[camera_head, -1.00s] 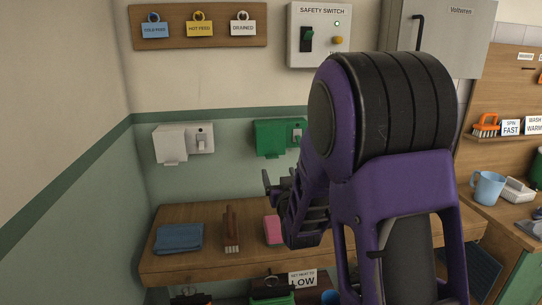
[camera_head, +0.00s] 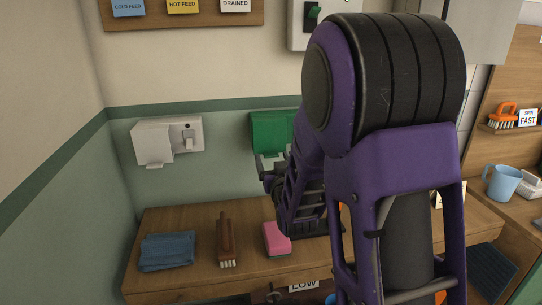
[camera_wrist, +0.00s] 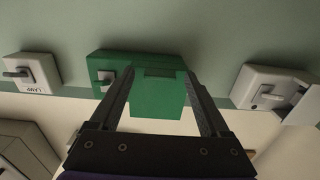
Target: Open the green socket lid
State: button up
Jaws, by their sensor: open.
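The green socket (camera_head: 268,129) is on the wall in the head view, partly hidden behind my arm. In the wrist view, which is upside down, its green lid (camera_wrist: 158,97) lies between my two open fingers. My gripper (camera_wrist: 160,75) has one finger on each side of the lid; I cannot tell whether they touch it. The lid looks closed over the socket. A small switch lever shows on the socket's green body (camera_wrist: 108,66). In the head view my gripper (camera_head: 270,172) is just below the socket.
A white socket (camera_head: 168,140) is to the left on the wall; in the wrist view a lamp switch (camera_wrist: 32,72) is on the other side. Below is a wooden shelf (camera_head: 195,272) with a blue cloth (camera_head: 167,251), a brush (camera_head: 226,240) and a pink sponge (camera_head: 277,239).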

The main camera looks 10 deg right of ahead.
jog(key=shift+c, duration=0.2)
grip_shut()
dwell(0.3)
dwell(1.1)
